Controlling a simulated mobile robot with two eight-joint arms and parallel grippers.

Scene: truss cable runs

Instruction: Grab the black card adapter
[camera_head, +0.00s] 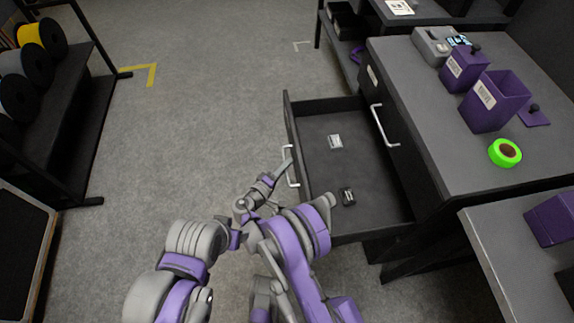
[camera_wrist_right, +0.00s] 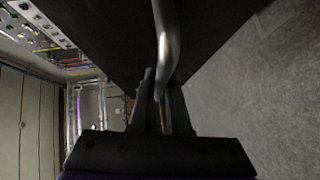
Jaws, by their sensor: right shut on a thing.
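A small black item (camera_head: 348,197), which looks like the black card adapter, lies on the floor of the open drawer (camera_head: 370,215), near its right-hand end. My right gripper (camera_head: 284,170) is outside the drawer, at the front handle (camera_head: 292,178). In the right wrist view my right gripper's fingers (camera_wrist_right: 162,95) are shut on the metal handle bar (camera_wrist_right: 166,40). The black item is apart from the gripper and does not show in the wrist view. My left gripper is not in view.
A light grey item (camera_head: 335,141) also lies in the drawer. A closed drawer handle (camera_head: 385,126) is on the cabinet. Purple bins (camera_head: 493,100) and a green tape roll (camera_head: 505,153) stand on the worktop. A spool rack (camera_head: 60,110) is at left; the floor between is clear.

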